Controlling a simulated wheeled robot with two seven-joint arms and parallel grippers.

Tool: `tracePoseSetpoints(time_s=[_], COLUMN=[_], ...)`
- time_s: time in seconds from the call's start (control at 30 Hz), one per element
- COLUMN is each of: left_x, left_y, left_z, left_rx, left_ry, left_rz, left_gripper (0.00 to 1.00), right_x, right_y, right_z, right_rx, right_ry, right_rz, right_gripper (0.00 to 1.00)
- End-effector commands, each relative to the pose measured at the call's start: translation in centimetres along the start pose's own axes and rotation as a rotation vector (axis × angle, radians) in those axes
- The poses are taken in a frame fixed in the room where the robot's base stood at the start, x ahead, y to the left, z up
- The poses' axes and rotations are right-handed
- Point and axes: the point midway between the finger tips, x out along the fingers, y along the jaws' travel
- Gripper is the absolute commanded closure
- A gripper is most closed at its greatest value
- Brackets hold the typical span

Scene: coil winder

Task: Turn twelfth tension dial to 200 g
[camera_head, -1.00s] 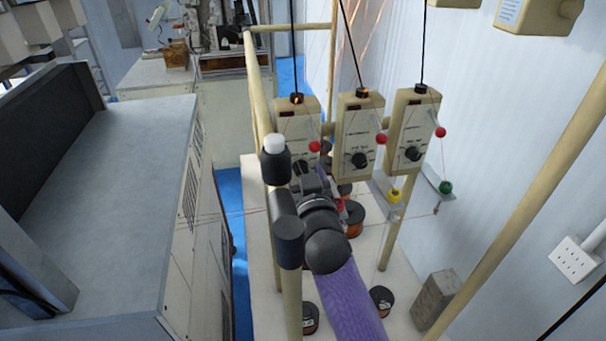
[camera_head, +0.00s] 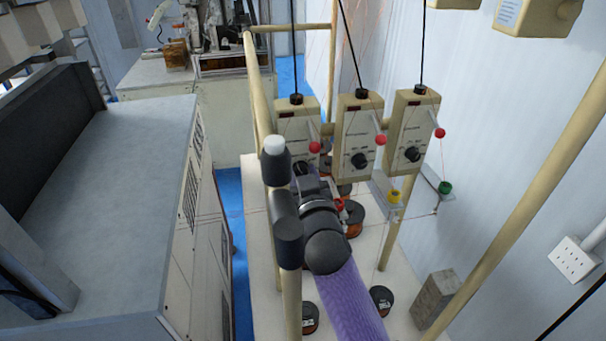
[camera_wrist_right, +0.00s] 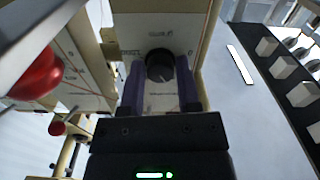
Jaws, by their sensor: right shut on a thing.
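Three beige tension boxes with black dials hang in a row in the head view: the left box (camera_head: 298,118), the middle box (camera_head: 356,125) and the right box (camera_head: 412,128). My right gripper (camera_head: 303,170) reaches up to the lower front of the left box and mostly hides its dial. In the right wrist view, the black dial (camera_wrist_right: 159,66) sits between the two dark fingers of my right gripper (camera_wrist_right: 160,88), which is shut on it. The scale marks are too small to read. My left gripper is not in view.
Red balls hang beside the boxes, one large and close in the right wrist view (camera_wrist_right: 36,72). Yellow (camera_head: 394,197) and green (camera_head: 445,188) pieces hang lower right. Beige posts (camera_head: 258,90) frame the rack. Wire spools (camera_head: 381,300) stand below. A grey cabinet (camera_head: 120,180) stands at left.

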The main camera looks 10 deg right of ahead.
Motion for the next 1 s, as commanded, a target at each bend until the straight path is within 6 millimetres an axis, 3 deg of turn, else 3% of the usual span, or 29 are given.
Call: tracePoseSetpoints(time_s=[0.5, 1.0], left_x=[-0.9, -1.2], left_y=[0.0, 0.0], left_z=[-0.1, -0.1], left_rx=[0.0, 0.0], left_ry=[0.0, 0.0], left_rz=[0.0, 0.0], left_gripper=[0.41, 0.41], right_x=[0.0, 0.0], right_y=[0.1, 0.1], right_z=[-0.1, -0.1], right_rx=[-0.391, -0.561], right_ry=[0.0, 0.001], right_rz=[0.0, 0.0], right_gripper=[1.0, 1.0])
